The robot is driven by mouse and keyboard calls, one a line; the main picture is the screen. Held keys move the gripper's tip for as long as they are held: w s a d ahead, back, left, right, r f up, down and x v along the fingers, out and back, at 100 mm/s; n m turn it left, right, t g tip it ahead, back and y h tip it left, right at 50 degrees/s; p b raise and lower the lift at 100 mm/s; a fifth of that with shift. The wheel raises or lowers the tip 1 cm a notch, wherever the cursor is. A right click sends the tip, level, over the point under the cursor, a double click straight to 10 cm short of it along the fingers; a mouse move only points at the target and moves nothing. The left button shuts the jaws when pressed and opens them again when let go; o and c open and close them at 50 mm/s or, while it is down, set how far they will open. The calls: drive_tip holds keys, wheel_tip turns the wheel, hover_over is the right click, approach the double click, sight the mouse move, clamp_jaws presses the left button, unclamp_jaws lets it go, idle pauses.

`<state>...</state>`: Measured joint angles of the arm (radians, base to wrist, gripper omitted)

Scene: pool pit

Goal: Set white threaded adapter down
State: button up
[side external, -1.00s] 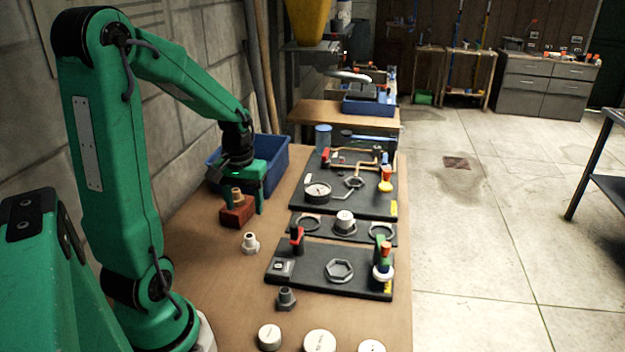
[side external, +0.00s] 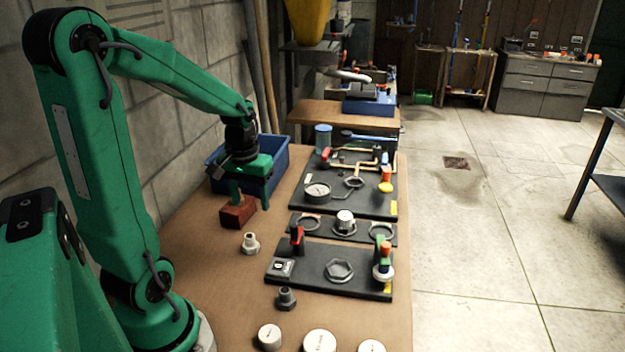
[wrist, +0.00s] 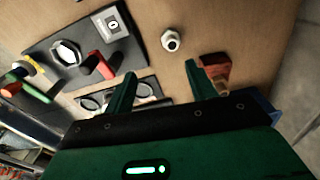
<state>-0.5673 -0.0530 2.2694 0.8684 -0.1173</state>
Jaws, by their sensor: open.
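The white threaded adapter (side external: 250,243) stands on the wooden bench, in front of the red-brown block and left of the black fixture plates. In the wrist view the adapter (wrist: 171,41) lies beyond my fingertips, seen nearly from above, touching neither finger. My gripper (side external: 251,203) is open and empty, above the bench near the red-brown block (side external: 237,214). In the wrist view the fingers of my gripper (wrist: 160,72) are spread wide apart. The right finger there overlaps the block (wrist: 217,70); I cannot tell if they touch.
A black plate (side external: 310,279) with a hexagonal ring and a red handle lies right of the adapter. A dark grey fitting (side external: 286,299) and white caps (side external: 320,342) stand nearer the camera. A blue bin (side external: 275,155) is behind my gripper. Bare bench surrounds the adapter.

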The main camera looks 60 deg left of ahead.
drive_tip(key=s+d+r+m+t, duration=0.2)
drive_tip(key=d+r+m, duration=0.2)
drive_tip(key=d, duration=0.4)
drive_tip(key=s+d+r+m+t, duration=0.2)
drive_tip(key=d+r+m+t, duration=0.1)
drive_tip(key=d+r, duration=0.3)
drive_tip(key=d, duration=0.2)
drive_tip(key=shift+d+m, duration=0.35)
drive_tip(key=shift+m, duration=0.05)
